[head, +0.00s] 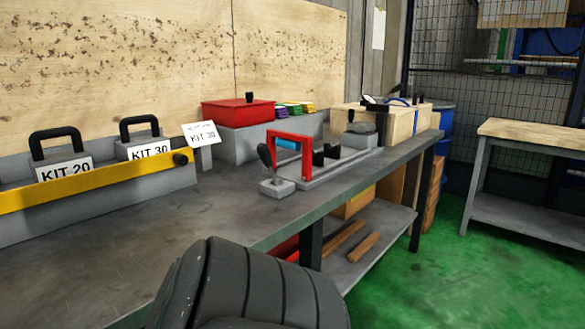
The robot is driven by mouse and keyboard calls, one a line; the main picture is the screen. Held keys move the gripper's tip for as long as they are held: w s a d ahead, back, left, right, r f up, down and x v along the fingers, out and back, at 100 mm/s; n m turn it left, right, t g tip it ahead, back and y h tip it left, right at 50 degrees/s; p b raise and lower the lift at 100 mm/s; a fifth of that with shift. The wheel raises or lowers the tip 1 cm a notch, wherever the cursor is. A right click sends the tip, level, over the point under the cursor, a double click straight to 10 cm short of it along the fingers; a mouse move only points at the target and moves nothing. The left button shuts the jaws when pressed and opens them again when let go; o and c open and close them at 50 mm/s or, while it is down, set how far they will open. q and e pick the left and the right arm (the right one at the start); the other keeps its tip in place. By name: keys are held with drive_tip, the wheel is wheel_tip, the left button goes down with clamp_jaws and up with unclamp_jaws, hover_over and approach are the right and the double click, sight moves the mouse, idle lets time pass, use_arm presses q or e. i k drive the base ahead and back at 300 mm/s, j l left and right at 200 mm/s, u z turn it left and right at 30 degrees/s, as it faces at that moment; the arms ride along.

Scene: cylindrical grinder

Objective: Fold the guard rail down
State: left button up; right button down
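A yellow rail (95,180), which I take to be the guard rail, runs along the front of the grey kit holder (120,208) at the left of the bench. Its left end is cut off by the picture edge. A black knob (180,159) sits at its right end. The rail stands raised across the front of the kits marked KIT 20 (65,168) and KIT 30 (150,150), just below their black handles. Neither of my grippers shows in the head view.
A dark ribbed, seat-like shape (245,285) blocks the bottom centre. The bench top before the kit holder is clear. Green floor is open at right.

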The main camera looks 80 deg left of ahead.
sight(23, 197)
drive_tip(key=l+u, duration=0.1)
drive_tip(key=u, duration=3.7)
drive_tip(key=k+l, duration=0.15)
drive_tip(key=l, duration=0.2)
drive_tip(key=k+l, duration=0.15)
drive_tip(key=l, duration=0.25)
drive_tip(key=k+l+z, duration=0.1)
drive_tip(key=l, duration=0.25)
drive_tip(key=k, duration=0.1)
